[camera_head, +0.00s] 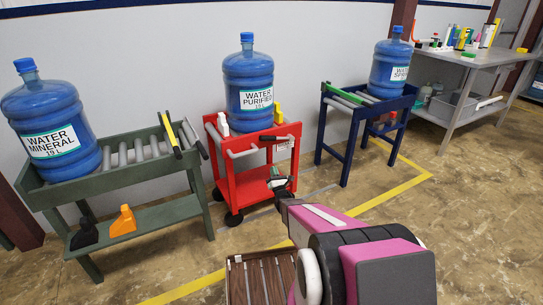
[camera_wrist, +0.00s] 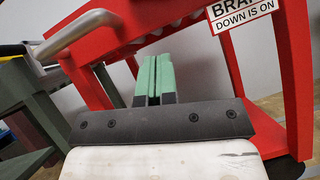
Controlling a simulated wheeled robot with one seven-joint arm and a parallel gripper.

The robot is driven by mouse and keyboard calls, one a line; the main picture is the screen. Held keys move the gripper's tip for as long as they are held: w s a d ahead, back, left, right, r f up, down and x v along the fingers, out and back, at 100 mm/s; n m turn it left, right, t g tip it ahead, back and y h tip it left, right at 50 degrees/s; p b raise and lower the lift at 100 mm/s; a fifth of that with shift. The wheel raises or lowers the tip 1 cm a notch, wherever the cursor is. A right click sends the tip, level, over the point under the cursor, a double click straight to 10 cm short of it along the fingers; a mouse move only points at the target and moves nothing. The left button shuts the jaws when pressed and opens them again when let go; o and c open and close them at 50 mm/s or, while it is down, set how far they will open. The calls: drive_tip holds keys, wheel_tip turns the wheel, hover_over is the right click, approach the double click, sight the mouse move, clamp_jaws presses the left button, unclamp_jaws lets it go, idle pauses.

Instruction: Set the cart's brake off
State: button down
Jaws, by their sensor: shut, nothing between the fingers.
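The red cart (camera_head: 265,178) stands in the middle of the head view and carries a blue jug marked water purified (camera_head: 248,85). In the wrist view its red frame (camera_wrist: 98,85) and grey handle (camera_wrist: 78,28) show close up. A white brake label (camera_wrist: 240,13) on the cart, partly cut off, reads "down is on".
A green roller stand (camera_head: 135,163) with a mineral water jug (camera_head: 50,120) is at the left. A blue roller stand (camera_head: 345,130) with another jug (camera_head: 391,65) is at the right. A grey workbench (camera_head: 470,58) stands beyond it. The floor at the right is clear.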

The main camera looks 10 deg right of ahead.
approach(266, 144)
drive_tip(key=x, duration=0.4)
drive_tip(key=shift+a+r, duration=0.1)
drive_tip(key=shift+r, duration=0.05)
drive_tip(key=r, duration=0.3)
drive_tip(key=shift+w+d+r, duration=0.35)
drive_tip(key=shift+d, duration=0.05)
